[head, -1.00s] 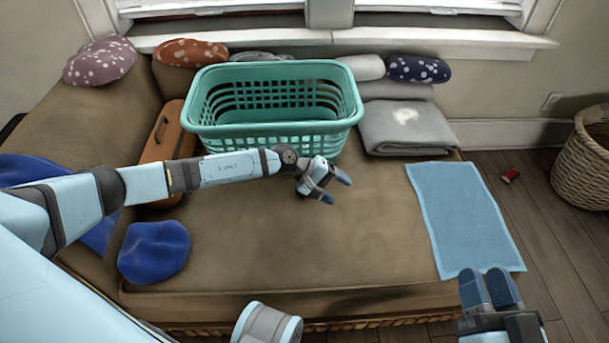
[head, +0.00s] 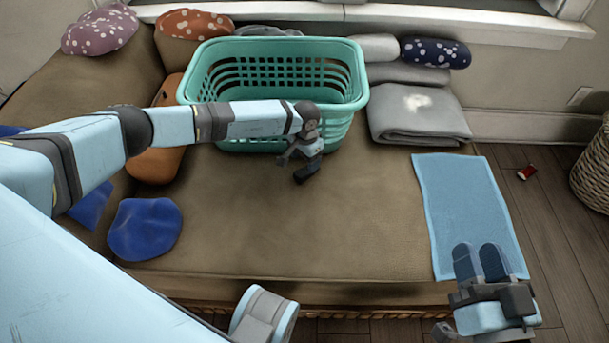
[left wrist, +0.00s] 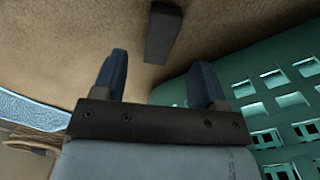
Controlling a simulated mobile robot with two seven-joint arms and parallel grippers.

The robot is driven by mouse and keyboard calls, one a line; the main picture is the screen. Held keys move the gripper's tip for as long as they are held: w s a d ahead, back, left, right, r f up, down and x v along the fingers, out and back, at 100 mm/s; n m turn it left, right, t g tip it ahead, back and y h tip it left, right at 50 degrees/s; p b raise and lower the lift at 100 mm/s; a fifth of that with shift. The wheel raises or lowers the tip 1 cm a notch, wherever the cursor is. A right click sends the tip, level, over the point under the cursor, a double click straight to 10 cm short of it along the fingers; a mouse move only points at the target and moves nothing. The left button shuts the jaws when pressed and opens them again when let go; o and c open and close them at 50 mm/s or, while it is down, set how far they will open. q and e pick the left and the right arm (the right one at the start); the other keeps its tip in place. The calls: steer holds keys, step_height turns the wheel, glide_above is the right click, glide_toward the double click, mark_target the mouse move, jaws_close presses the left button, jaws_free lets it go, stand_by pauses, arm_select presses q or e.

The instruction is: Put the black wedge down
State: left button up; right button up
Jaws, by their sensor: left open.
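The black wedge (head: 307,173) lies on the brown couch cushion in front of the teal basket in the head view. In the left wrist view the wedge (left wrist: 162,32) shows as a dark block beyond the fingertips. My left gripper (head: 301,156) is just above and behind the wedge, close to the basket. Its two fingers (left wrist: 162,72) are apart with nothing between them.
The teal basket (head: 335,98) stands just behind the left gripper. Folded grey blankets (head: 420,125) are at the back right. The blue cloth (head: 460,195) lies flat. The middle cushion is clear.

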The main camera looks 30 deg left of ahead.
mark_target(305, 171)
arm_select(q)
step_height(305, 171, down, 6)
steer(key=shift+r+b, duration=0.25)
steer(key=shift+b, duration=0.95)
steer(key=shift+r, duration=0.1)
steer(key=c, duration=1.1)
arm_select(e)
step_height(305, 171, down, 4)
steer(key=shift+a+r+g, duration=0.1)
steer(key=shift+r+g, duration=0.05)
steer(key=shift+g, duration=0.65)
